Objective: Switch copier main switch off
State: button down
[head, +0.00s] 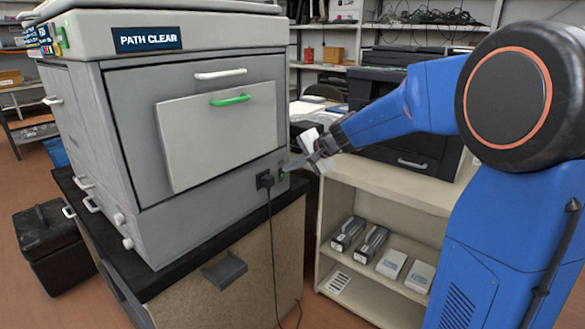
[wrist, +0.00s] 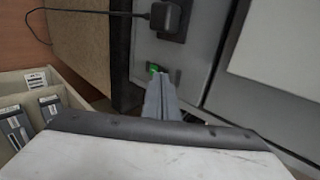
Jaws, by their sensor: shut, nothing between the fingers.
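The grey copier (head: 215,205) stands on a black-topped cabinet at the left in the head view. Its main switch (head: 281,174) is small and green-lit, low on the front near the right corner, beside a black plug. In the wrist view the green switch (wrist: 153,69) shows just beyond the fingertips. My gripper (head: 288,167) is shut and empty, its tips right at the switch. The wrist view shows the closed fingers (wrist: 157,85) partly covering the switch area. I cannot tell whether the tips touch the switch, or which way it is set.
A black plug (head: 265,180) with a hanging cord sits left of the switch; it also shows in the wrist view (wrist: 167,16). A beige shelf (head: 400,192) with several cartridges and boxes stands at the right. A panel with a green handle (head: 230,100) is above the switch.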

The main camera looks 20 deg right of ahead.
jog(key=shift+w+a+r, duration=0.2)
jog(key=shift+w+a, duration=0.1)
jog(key=shift+w, duration=0.1)
jog(key=shift+r, duration=0.15)
jog(key=shift+r, duration=0.65)
